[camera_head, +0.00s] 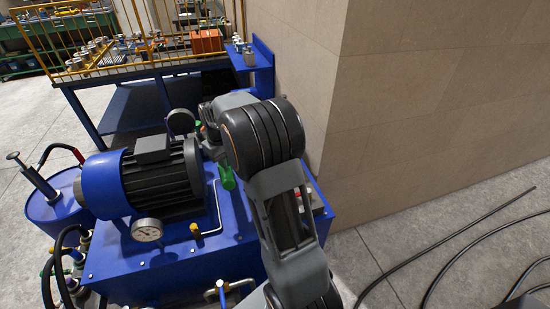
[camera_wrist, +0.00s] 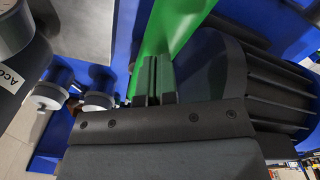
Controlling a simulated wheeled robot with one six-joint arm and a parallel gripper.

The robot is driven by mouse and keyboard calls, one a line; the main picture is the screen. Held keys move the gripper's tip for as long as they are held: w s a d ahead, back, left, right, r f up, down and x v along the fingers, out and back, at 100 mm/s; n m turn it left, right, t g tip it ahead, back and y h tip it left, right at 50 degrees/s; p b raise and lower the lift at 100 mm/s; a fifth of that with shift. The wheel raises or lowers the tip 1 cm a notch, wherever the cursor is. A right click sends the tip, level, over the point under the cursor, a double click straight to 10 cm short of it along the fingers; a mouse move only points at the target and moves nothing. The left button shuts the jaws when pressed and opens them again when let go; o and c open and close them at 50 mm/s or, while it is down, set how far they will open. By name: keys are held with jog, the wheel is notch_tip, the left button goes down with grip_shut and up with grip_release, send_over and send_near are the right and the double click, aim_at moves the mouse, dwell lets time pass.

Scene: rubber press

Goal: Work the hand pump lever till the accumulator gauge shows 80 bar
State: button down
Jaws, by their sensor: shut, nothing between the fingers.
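A green bar (camera_wrist: 172,28), which looks like the pump lever, passes just beyond my fingertips in the wrist view. Green also shows beside my arm in the head view (camera_head: 227,178). My gripper (camera_wrist: 153,82) is shut and empty, with its fingers close against or just in front of the bar; I cannot tell whether they touch. In the head view the fingers are hidden behind my arm.
A blue motor with black fins (camera_head: 160,180) stands on the blue power unit, left of my arm. A white-faced gauge (camera_head: 147,230) is on the unit's front. A beige wall (camera_head: 430,100) rises at right. Black hoses (camera_head: 440,250) lie on the floor.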

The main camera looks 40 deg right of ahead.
jog(key=shift+f+b, duration=2)
jog(key=shift+f, duration=1.45)
notch_tip(320, 180, up, 13)
jog(key=p, duration=1)
jog(key=shift+r, duration=0.15)
notch_tip(320, 180, up, 6)
jog(key=p, duration=0.5)
jog(key=s+a+r+t, duration=0.1)
jog(key=s+a+r, duration=0.1)
jog(key=s, duration=0.5)
jog(key=s+a+r+m+t, duration=0.1)
jog(key=s+a+r+t, duration=0.1)
jog(key=s+a, duration=0.2)
jog(key=s+a+r+t, duration=0.1)
jog(key=s+a, duration=0.3)
jog(key=s, duration=0.6)
jog(key=shift+r+t, duration=0.3)
jog(key=shift+r, duration=0.55)
